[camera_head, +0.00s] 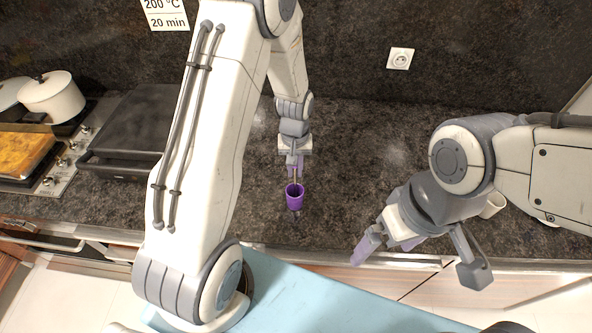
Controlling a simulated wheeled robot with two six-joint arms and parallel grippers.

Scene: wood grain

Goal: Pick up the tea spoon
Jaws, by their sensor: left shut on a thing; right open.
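A purple cup (295,199) is in the middle of the view, over the dark worktop. My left gripper (295,172) reaches down from above and is right over the cup's opening. Its lilac fingers are shut on a thin thing at the cup's mouth, which looks like the tea spoon's handle. The rest of the spoon is hidden by the fingers and the cup. My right gripper (383,251) is open and empty, over the worktop's front edge to the right of the cup.
A white pot (52,96) and a yellow-brown board (22,154) are on the hob at the left, beside a dark grill (137,130). A pale cup (492,205) is partly behind my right arm. The worktop (352,150) around the purple cup is clear.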

